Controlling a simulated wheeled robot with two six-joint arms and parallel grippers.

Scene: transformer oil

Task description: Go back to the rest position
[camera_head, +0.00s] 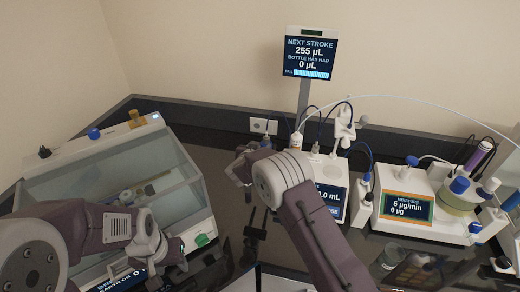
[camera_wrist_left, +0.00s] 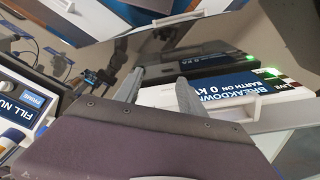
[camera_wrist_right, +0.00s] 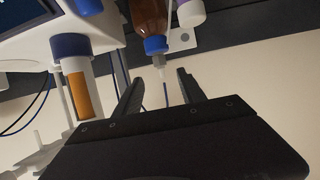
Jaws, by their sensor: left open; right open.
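My left gripper (camera_head: 192,264) is low at the front of the glass-walled breakdown tester (camera_head: 130,185) in the head view. In the left wrist view the two fingers (camera_wrist_left: 158,80) are apart with nothing between them, in front of the tester's "BREAKDOWN" panel (camera_wrist_left: 225,95). My right gripper (camera_head: 240,163) is behind its own arm link in the head view, left of the dispenser (camera_head: 331,200). In the right wrist view its fingers (camera_wrist_right: 160,88) are apart and empty. A brown bottle with a blue cap (camera_wrist_right: 150,20) and a thin nozzle lie beyond them.
A display on a pole (camera_head: 309,55) reads 255 µL and 0 µL. A moisture meter (camera_head: 410,207) stands at the right with tubes. An orange-and-white vial with a blue cap (camera_wrist_right: 78,88) is left of the right fingers. The dark bench between tester and dispenser is partly bare.

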